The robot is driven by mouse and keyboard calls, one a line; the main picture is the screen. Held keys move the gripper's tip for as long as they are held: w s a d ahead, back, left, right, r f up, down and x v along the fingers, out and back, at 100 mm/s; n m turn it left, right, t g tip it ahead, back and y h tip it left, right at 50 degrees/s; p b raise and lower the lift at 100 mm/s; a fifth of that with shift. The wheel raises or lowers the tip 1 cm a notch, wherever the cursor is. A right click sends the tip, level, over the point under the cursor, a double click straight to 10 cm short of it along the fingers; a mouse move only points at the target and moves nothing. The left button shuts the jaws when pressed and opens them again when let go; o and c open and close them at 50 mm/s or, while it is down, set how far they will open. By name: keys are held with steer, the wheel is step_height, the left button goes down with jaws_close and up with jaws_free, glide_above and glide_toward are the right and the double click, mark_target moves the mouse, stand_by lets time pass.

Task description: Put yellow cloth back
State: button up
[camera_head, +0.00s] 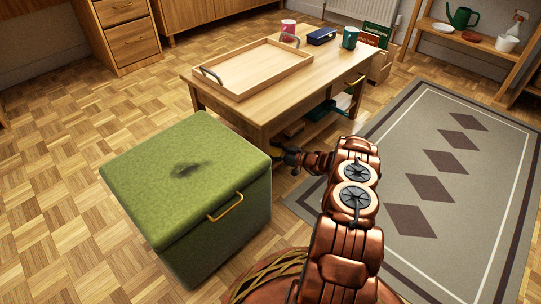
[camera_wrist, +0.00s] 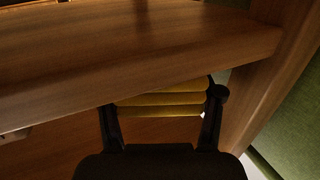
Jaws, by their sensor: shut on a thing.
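The yellow cloth (camera_wrist: 160,104) shows in the wrist view as a folded stack of flat layers. My gripper (camera_wrist: 162,112) has one black finger on each side of it and is shut on it. The cloth's far part is hidden under the wooden edge (camera_wrist: 150,72) that crosses the view. In the head view my gripper (camera_head: 284,154) is low by the near end of the wooden table (camera_head: 262,112), between the table and the green box seat. The cloth cannot be made out in the head view.
The green box seat (camera_head: 185,160) stands close to the left of my gripper. On the table are a wooden tray (camera_head: 258,68), a pink mug (camera_head: 288,28), a blue case (camera_head: 321,36) and a teal mug (camera_head: 350,38). A grey rug (camera_head: 400,160) lies to the right.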

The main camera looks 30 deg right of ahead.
steer(key=shift+f, duration=0.1)
stand_by(0.3)
steer(key=o, duration=1.3)
steer(key=shift+f, duration=0.15)
steer(key=shift+p+v, duration=3)
steer(key=shift+v, duration=3.05)
